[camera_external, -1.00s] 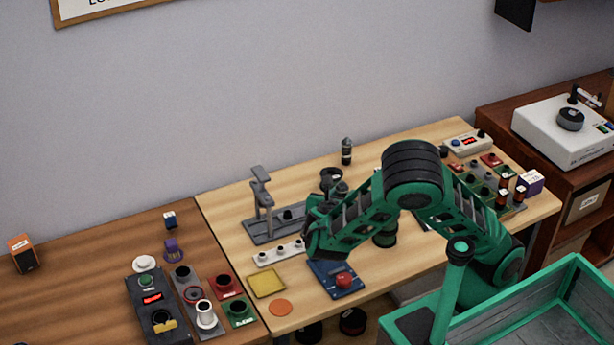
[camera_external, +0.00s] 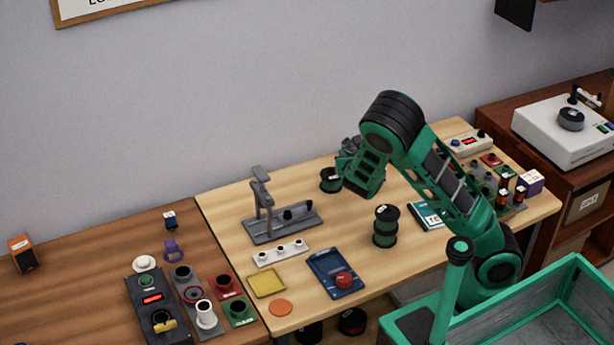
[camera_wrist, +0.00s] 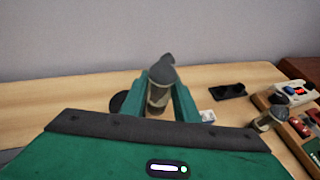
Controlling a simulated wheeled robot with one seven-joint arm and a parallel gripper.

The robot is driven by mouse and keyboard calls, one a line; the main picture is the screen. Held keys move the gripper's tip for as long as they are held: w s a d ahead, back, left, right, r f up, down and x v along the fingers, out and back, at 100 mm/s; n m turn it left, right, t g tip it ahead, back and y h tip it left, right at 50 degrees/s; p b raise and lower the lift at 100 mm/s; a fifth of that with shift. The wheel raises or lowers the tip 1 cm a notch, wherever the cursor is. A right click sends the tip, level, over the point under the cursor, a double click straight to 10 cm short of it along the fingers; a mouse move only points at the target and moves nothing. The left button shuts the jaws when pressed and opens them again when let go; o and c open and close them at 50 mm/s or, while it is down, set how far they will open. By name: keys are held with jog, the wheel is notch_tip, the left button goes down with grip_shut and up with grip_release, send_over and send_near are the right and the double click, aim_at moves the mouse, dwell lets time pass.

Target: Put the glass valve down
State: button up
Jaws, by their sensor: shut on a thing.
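My gripper (camera_wrist: 159,98) is shut on a glass valve (camera_wrist: 159,92), a clear-brownish cylinder with a dark grey cap, roughly upright between the two green fingers. The fingers hide its sides, and I cannot tell whether its base touches the table. In the external view my gripper (camera_external: 350,160) is over the back of the light wooden table (camera_external: 315,225), beside a dark spool (camera_external: 330,181). A similar capped cylinder (camera_wrist: 268,117) stands to the right in the wrist view.
A grey stand (camera_external: 285,225), a white socket strip (camera_external: 281,253), a blue tray with a red knob (camera_external: 338,278) and a green-black spool (camera_external: 385,226) are on the table. Bare wood lies between.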

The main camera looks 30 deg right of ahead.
jog(key=shift+n+t+y, duration=0.4)
jog(key=shift+n+y, duration=0.4)
jog(key=shift+y, duration=0.1)
jog(key=w+a, duration=0.1)
jog(key=w+a+r, duration=0.1)
jog(key=w, duration=0.1)
jog(key=w+r, duration=0.1)
jog(key=w, duration=0.1)
jog(key=shift+w+a+r, duration=0.15)
jog(key=shift+a, duration=0.25)
jog(key=w+a+r+n+y, duration=0.2)
jog(key=w+a+r, duration=0.25)
jog(key=a, duration=0.45)
jog(key=a+r+n+y, duration=0.2)
jog(key=a, duration=0.7)
jog(key=a+r+n+y, duration=0.2)
jog(key=a+y, duration=0.1)
jog(key=a, duration=0.6)
jog(key=n+g+y, duration=0.3)
send_over(201, 259)
jog(key=shift+f, duration=8.75)
